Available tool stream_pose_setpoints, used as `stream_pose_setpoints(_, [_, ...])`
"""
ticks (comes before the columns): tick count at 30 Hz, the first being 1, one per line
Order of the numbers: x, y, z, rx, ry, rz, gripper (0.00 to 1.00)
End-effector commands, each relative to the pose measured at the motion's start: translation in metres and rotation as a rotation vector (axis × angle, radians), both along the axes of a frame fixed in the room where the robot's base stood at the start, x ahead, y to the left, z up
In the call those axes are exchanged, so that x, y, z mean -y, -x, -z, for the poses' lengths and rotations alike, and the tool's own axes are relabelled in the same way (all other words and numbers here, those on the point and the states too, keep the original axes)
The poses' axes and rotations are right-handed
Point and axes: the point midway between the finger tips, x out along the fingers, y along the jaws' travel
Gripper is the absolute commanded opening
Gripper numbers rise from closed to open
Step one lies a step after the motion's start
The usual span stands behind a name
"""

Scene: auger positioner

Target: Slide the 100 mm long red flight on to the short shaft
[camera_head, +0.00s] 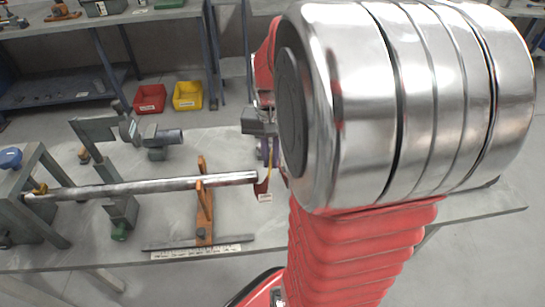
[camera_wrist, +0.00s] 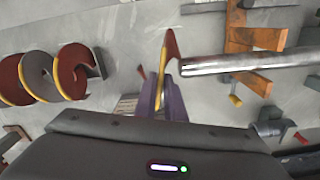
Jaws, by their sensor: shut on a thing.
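A bare metal shaft (camera_head: 150,186) lies level across the bench, its free end pointing right; it also shows in the wrist view (camera_wrist: 250,62). My gripper (camera_wrist: 162,103) has purple fingers shut on a red flight (camera_wrist: 172,46) with a yellow edge. The flight stands just beyond the shaft's free end; I cannot tell whether they touch. In the head view the flight (camera_head: 262,187) shows partly at the shaft's end, while my arm hides most of the gripper. The flight's length cannot be judged.
An orange stand (camera_head: 203,205) supports the shaft near its free end. A grey post with a green knob (camera_head: 119,232) stands farther left. Other curved flights (camera_wrist: 38,75), red and grey, lie at the left in the wrist view. Red (camera_head: 150,98) and yellow (camera_head: 187,95) bins are behind.

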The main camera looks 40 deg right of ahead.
Motion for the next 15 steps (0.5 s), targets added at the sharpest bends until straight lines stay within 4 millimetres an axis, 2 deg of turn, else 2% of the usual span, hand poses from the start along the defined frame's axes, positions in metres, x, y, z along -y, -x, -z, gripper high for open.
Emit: stream_pose_setpoints(15, [-0.0062, -0.0054, -0.0008, 0.002, 0.001, -0.001, 0.0])
